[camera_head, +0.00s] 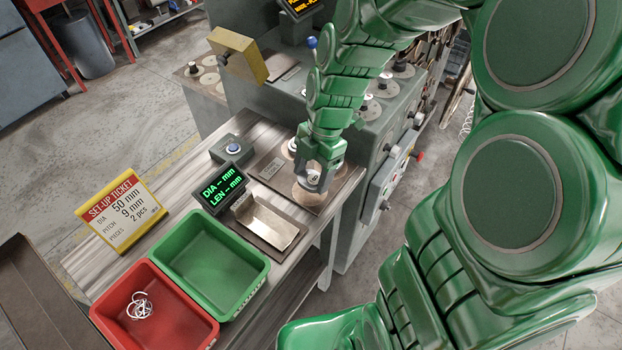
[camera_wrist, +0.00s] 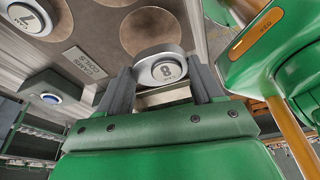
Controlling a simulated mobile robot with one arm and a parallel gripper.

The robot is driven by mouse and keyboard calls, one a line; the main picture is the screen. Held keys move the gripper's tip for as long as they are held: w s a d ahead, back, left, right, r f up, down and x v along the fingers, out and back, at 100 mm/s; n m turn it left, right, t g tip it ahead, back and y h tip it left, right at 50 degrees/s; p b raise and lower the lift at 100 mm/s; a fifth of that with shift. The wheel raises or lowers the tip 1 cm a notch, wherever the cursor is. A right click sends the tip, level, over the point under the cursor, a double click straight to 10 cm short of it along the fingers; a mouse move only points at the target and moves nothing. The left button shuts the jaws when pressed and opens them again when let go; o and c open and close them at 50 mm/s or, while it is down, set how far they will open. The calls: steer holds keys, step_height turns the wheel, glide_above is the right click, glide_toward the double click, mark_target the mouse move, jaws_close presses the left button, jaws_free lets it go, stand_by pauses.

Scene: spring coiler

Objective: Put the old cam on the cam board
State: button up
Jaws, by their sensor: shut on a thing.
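My gripper (camera_head: 316,176) is shut on a round grey cam with a white hub marked 8 (camera_wrist: 163,70). In the head view the cam (camera_head: 312,178) shows between the fingers, over the near end of the cam board (camera_head: 270,165). The board is a flat plate with brown round spots and a small label; it also shows in the wrist view (camera_wrist: 105,45). One bare brown spot (camera_wrist: 152,30) lies just beyond the held cam. Another cam, marked 7 (camera_wrist: 27,18), sits on the board. I cannot tell whether the held cam touches the board.
A green bin (camera_head: 212,262), a red bin (camera_head: 155,305) with wire springs inside, a metal chute (camera_head: 268,222), a digital readout (camera_head: 222,186) and a blue-button box (camera_head: 232,150) share the bench. A yellow set-up ticket (camera_head: 120,212) stands left. The coiler machine (camera_head: 375,120) rises behind.

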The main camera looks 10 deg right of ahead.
mark_target(314, 171)
steer(key=shift+w+f, duration=0.4)
steer(key=shift+f, duration=0.15)
steer(key=shift+w+f, duration=0.1)
steer(key=shift+f, duration=1.45)
steer(key=shift+f, duration=0.1)
steer(key=o, duration=1.2)
